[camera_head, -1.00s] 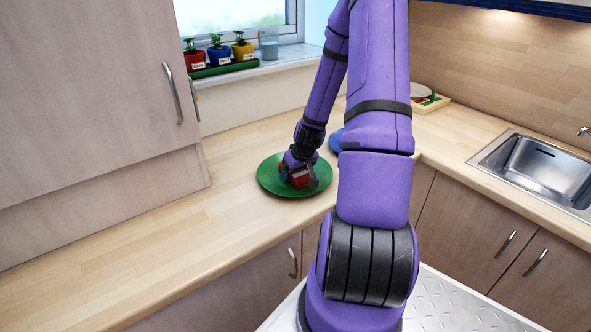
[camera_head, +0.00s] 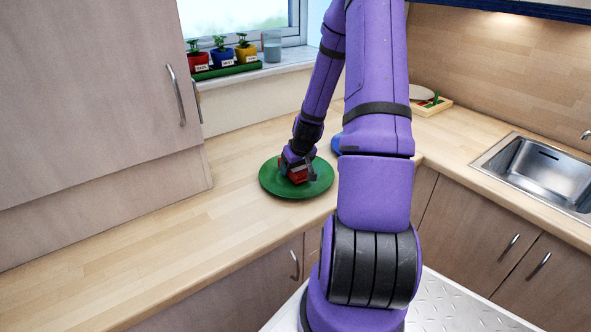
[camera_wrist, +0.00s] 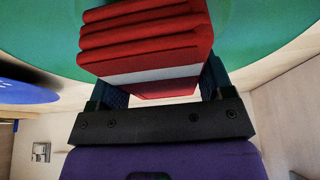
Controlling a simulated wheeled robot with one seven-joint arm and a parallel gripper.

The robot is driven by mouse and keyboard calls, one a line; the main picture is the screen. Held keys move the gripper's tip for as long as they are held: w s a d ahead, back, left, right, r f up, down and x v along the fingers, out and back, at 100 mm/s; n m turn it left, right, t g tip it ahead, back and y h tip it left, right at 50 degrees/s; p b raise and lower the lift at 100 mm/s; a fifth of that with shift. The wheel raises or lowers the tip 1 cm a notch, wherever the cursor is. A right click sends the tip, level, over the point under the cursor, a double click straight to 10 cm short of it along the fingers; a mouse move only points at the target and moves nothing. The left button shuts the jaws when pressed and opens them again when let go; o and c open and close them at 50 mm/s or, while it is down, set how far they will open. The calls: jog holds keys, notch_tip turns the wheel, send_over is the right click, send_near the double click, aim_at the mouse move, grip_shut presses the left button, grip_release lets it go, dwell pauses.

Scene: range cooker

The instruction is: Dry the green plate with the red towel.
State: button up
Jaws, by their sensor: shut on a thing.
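The green plate (camera_head: 272,186) lies flat on the wooden counter. It also fills the top of the wrist view (camera_wrist: 40,38). The folded red towel (camera_wrist: 145,40) has a white stripe and sits between the fingers of my gripper (camera_wrist: 160,92). My gripper is over the plate in the head view (camera_head: 297,172), shut on the towel. The towel (camera_head: 298,177) is at the plate's surface; whether it presses on the plate is hard to tell. My gripper hides part of the plate's middle.
A blue plate (camera_head: 336,143) lies behind, partly hidden by my arm. Potted plants (camera_head: 222,55) stand on the windowsill. A wooden rack (camera_head: 431,105) and a sink (camera_head: 540,170) are to the right. The counter left of the green plate is clear.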

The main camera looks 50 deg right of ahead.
jog(key=shift+r, duration=3.7)
jog(key=shift+s, duration=0.1)
